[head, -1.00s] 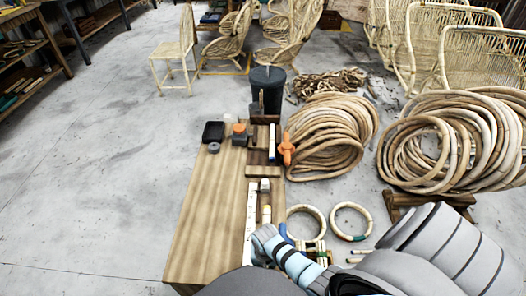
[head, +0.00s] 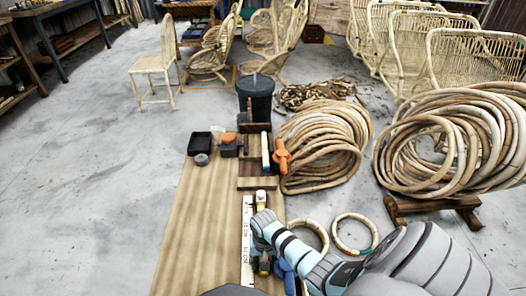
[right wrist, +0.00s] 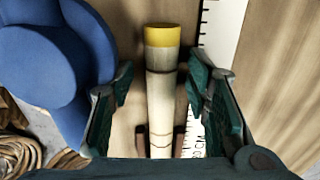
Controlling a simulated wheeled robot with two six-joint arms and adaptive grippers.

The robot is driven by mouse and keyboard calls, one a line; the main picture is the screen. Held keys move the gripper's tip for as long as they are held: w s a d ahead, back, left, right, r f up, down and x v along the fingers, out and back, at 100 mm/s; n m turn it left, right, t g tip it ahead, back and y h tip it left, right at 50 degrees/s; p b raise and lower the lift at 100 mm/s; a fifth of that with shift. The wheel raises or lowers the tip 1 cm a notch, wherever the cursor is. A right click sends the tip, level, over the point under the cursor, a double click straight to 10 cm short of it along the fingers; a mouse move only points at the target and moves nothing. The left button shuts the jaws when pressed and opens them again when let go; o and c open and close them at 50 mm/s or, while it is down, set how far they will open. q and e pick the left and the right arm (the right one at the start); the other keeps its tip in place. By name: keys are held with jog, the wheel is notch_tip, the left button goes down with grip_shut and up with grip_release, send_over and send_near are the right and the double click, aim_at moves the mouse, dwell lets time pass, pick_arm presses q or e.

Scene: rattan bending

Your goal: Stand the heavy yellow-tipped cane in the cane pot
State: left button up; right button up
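The pale, thick cane with a yellow tip (right wrist: 163,36) lies along the wooden bench beside a white ruler in the right wrist view. My right gripper (right wrist: 160,95) is open, with one green finger on each side of the cane and visible gaps between. In the head view, my right forearm and wrist hide most of the cane; its pale far end (head: 261,197) shows beyond them. A dark grey bin (head: 256,95) stands past the bench's far end; it may be the cane pot, but I cannot be sure. My left gripper is out of view.
A blue object (right wrist: 50,65) stands close beside the right gripper. The ruler (head: 247,240) lies left of the cane. An orange clamp (head: 282,157), wooden blocks and a black tray (head: 200,143) are at the bench's far end. Rattan coils (head: 325,145) lie to the right.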

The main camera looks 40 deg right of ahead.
jog(key=shift+r, duration=0.1)
notch_tip(320, 180, up, 8)
jog(key=p, duration=0.5)
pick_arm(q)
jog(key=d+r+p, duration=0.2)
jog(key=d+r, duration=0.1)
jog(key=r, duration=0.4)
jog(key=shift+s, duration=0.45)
pick_arm(e)
notch_tip(320, 180, up, 4)
jog(key=shift+f, duration=0.1)
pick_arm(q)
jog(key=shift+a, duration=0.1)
